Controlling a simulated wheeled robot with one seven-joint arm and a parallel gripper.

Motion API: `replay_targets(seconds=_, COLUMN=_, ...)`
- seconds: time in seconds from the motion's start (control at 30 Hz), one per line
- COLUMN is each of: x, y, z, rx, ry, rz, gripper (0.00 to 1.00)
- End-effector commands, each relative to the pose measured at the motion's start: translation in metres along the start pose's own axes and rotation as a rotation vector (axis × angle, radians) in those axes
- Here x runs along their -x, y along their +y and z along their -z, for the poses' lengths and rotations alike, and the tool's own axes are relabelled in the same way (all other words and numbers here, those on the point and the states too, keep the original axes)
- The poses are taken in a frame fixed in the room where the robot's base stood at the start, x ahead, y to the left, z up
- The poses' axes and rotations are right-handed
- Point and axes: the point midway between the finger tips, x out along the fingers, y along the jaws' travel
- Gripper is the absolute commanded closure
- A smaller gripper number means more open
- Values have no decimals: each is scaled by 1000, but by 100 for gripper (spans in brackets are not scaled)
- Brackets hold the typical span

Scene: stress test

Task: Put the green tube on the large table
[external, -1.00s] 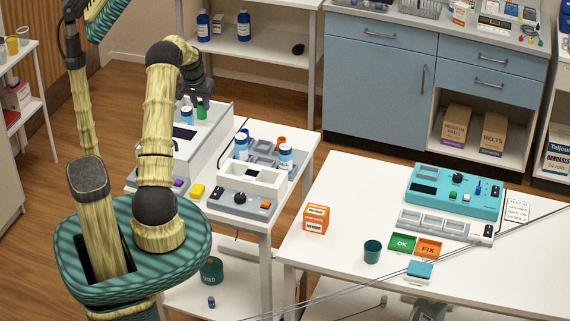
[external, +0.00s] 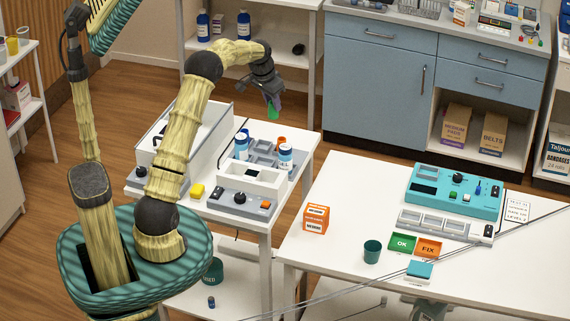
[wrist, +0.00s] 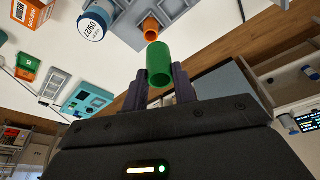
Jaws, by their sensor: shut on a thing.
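My gripper (external: 272,94) is shut on the green tube (external: 273,109) and holds it in the air above the back right corner of the small white table (external: 302,148). In the wrist view the green tube (wrist: 160,64) sits between the two dark fingers of my gripper (wrist: 160,82). The large white table (external: 340,190) stands to the right, apart from the tube, with a gap between the two tables.
On the large table are an orange box (external: 316,219), a dark green cup (external: 372,251), OK and FIX trays (external: 415,244) and a teal device (external: 457,190). Its left front is clear. White-blue bottles (external: 285,157) and an orange tube (wrist: 151,29) stand on the small table.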

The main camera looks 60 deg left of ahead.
Motion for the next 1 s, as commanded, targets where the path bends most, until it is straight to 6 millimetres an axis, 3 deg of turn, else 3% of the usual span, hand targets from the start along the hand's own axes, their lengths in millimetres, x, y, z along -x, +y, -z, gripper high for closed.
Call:
replay_targets(seconds=0.03, x=-5, y=23, z=8, rx=-46, ry=1, rz=-13, gripper=94)
replay_targets(seconds=0.3, x=-12, y=137, z=38, rx=-278, ry=3, rz=-77, gripper=94)
replay_targets(seconds=0.5, x=-13, y=203, z=45, rx=-411, ry=4, rz=-115, gripper=94)
replay_targets(seconds=0.8, x=-12, y=264, z=46, rx=-531, ry=5, rz=-149, gripper=94)
replay_targets(seconds=1.0, x=-52, y=260, z=34, rx=-526, ry=-2, rz=-149, gripper=94)
